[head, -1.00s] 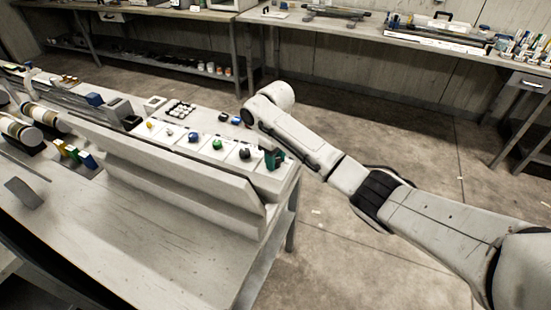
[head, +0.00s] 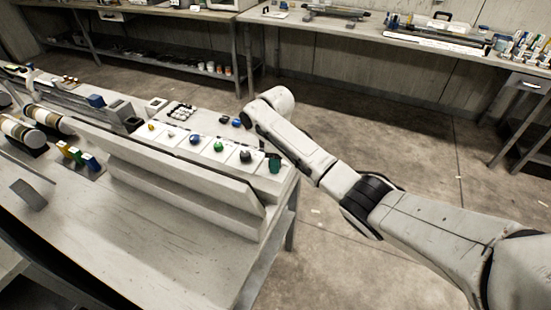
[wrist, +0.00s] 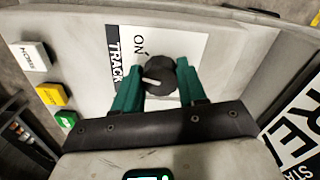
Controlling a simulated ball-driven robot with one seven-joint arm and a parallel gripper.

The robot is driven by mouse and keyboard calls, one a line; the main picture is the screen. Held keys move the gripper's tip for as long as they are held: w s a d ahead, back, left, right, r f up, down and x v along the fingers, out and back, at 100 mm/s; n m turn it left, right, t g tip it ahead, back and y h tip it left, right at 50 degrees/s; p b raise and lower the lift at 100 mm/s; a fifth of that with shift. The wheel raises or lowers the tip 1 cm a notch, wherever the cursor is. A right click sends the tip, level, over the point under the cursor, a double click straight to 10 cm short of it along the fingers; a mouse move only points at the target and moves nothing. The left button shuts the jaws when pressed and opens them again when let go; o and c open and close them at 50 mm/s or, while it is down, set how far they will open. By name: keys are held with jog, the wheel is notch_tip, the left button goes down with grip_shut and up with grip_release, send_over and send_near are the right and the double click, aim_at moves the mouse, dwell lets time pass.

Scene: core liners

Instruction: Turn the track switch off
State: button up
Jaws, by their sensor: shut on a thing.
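The track switch (wrist: 160,72) is a black round knob with a white pointer line, on a pale panel. In the wrist view a "TRACK" and "ON" label (wrist: 135,42) lies above and left of it; the pointer points left, not directly at the "ON" lettering. No "OFF" lettering shows. My gripper (wrist: 158,82) has green fingers shut on the knob, one on either side. In the head view my gripper (head: 274,164) is at the right end of the control panel; the arm and fingers hide the switch there.
White, yellow and green buttons (wrist: 50,90) stand left of the switch in the wrist view. A black knob (head: 245,156), green button (head: 218,147) and blue button (head: 194,139) line the panel in the head view. Open floor (head: 400,150) lies to the right.

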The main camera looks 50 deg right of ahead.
jog(key=n+p, duration=0.1)
jog(key=n, duration=1)
jog(key=shift+w+d+f+n+p, duration=0.1)
jog(key=shift+n+p, duration=0.2)
dwell(0.4)
jog(key=o, duration=1.1)
jog(key=shift+c, duration=0.2)
notch_tip(320, 180, up, 11)
jog(key=b, duration=0.1)
